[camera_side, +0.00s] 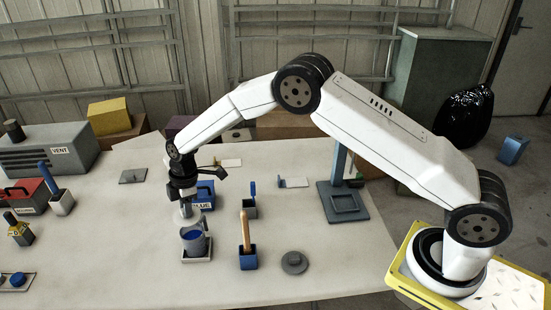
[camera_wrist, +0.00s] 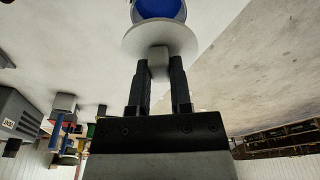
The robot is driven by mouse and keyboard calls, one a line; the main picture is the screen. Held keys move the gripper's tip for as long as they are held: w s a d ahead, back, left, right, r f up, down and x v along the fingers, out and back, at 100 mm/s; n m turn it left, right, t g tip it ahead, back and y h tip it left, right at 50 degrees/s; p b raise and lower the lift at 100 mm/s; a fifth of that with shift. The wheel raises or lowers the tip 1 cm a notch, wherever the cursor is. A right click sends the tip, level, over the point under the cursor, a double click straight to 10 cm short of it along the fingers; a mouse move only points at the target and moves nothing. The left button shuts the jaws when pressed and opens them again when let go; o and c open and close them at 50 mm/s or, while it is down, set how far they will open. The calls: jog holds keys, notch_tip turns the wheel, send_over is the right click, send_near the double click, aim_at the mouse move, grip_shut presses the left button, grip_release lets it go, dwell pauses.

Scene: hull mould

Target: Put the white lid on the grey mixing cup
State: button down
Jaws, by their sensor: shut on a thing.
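My gripper (camera_side: 187,209) is shut on the knob of the white lid (camera_wrist: 134,42). In the wrist view its two fingers (camera_wrist: 160,72) stand on either side of the pale square knob. The lid is a flat pale disc and shows small and partly hidden under the gripper in the side view. The grey mixing cup (camera_side: 194,248) stands upright just below, its blue contents showing in the open top. The lid appears held above the cup and apart from it. In the wrist view the cup's blue inside (camera_wrist: 160,8) shows beyond the lid, partly covered by it.
The cup stands on a small white tray (camera_side: 204,261). A blue holder with a wooden handle (camera_side: 248,258) and a grey round lid (camera_side: 294,263) lie to its right. A blue box (camera_side: 205,196) is close behind my gripper.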

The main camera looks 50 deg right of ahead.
aim_at(189, 220)
jog(key=shift+f, duration=0.2)
jog(key=shift+f, duration=2.25)
jog(key=shift+f, duration=0.45)
dwell(0.4)
grip_release()
dwell(0.5)
jog(key=shift+r, duration=0.1)
jog(key=shift+r, duration=3.4)
